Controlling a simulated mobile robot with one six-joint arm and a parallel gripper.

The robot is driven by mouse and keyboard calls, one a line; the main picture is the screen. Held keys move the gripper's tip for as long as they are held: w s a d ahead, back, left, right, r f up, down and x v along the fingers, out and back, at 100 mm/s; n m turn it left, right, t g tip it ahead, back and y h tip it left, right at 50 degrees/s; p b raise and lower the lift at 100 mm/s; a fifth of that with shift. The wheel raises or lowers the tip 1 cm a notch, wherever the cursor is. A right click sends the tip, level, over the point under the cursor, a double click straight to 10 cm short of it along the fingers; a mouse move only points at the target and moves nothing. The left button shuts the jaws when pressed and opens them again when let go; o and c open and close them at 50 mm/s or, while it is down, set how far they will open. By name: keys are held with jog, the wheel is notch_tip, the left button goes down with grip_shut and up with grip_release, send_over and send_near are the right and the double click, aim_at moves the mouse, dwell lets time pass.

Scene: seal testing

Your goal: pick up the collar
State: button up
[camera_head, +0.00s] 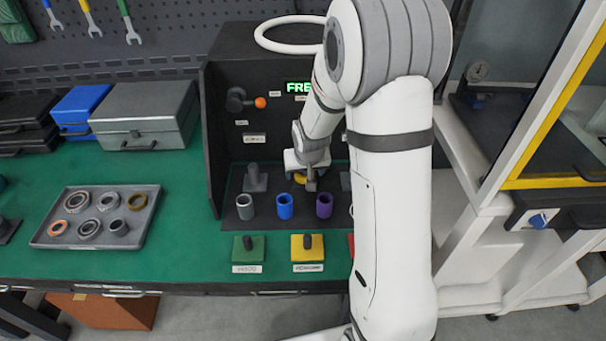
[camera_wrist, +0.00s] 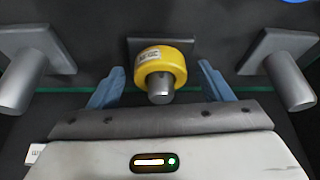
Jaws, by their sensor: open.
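A yellow collar (camera_wrist: 152,58) with a small white label sits around a grey post (camera_wrist: 160,90) in the wrist view. In the head view a bit of the yellow collar (camera_head: 299,179) shows beside my gripper (camera_head: 311,182), the rest hidden by it. In the wrist view my gripper (camera_wrist: 160,70) is open, with one blue finger on each side of the collar. Gaps show between both fingers and the collar, and the jaws hold nothing.
Other grey posts stand left (camera_wrist: 22,80) and right (camera_wrist: 290,80) of the collar. Grey, blue (camera_head: 284,206) and purple (camera_head: 324,206) cylinders stand in front. A tray (camera_head: 45,237) of rings lies left. The dark cabinet wall (camera_head: 209,140) rises beside the posts.

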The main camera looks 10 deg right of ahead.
jog(key=shift+c, duration=0.5)
jog(key=c, duration=1.3)
jog(key=shift+r, duration=0.1)
